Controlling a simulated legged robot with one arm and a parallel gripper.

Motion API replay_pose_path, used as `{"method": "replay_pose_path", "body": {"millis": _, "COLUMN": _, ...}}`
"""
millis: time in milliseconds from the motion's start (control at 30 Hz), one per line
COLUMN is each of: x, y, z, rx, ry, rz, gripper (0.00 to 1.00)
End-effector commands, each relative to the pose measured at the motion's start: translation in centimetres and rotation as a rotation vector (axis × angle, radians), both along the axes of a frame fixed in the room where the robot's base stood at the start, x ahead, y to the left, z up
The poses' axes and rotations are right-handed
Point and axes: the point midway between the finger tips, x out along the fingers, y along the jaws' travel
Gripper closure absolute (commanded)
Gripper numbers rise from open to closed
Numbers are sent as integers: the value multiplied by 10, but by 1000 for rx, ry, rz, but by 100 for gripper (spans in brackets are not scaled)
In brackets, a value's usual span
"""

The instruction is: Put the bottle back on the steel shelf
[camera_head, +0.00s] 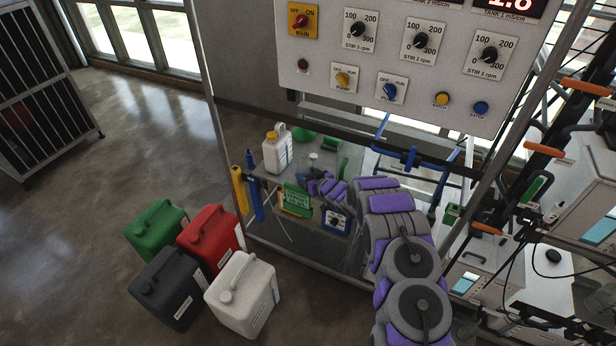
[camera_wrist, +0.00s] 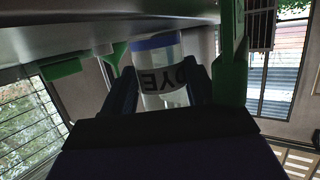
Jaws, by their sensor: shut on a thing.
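In the wrist view, my gripper (camera_wrist: 163,80) is shut on a small clear bottle (camera_wrist: 165,62) with a blue end and a DYE label. The label reads upside down in that view. The grey steel shelf surface (camera_wrist: 60,35) spans the top of that picture, close to the bottle's blue end; I cannot tell if they touch. In the camera_head view, my gripper (camera_head: 318,184) reaches over the steel shelf (camera_head: 268,178) from the right. The fingers and bottle are too small there to make out clearly.
A white jug with a yellow cap (camera_head: 278,148) stands on the shelf left of my gripper. A green sign (camera_head: 297,200) and a blue dial box (camera_head: 336,220) are at its front. The control panel (camera_head: 400,60) overhangs. Jerrycans (camera_head: 210,240) stand on the floor, left.

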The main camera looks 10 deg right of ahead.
Motion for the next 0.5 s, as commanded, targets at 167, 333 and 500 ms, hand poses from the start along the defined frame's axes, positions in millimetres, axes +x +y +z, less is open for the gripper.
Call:
{"method": "replay_pose_path", "body": {"millis": 167, "x": 0, "y": -2, "z": -2, "rx": 2, "ry": 1, "rz": -2, "gripper": 100}}
{"method": "replay_pose_path", "body": {"millis": 333, "x": 0, "y": -2, "z": -8, "rx": 1, "ry": 2, "rz": -2, "gripper": 100}}
{"method": "replay_pose_path", "body": {"millis": 500, "x": 0, "y": -1, "z": -16, "rx": -1, "ry": 9, "rz": -2, "gripper": 40}}
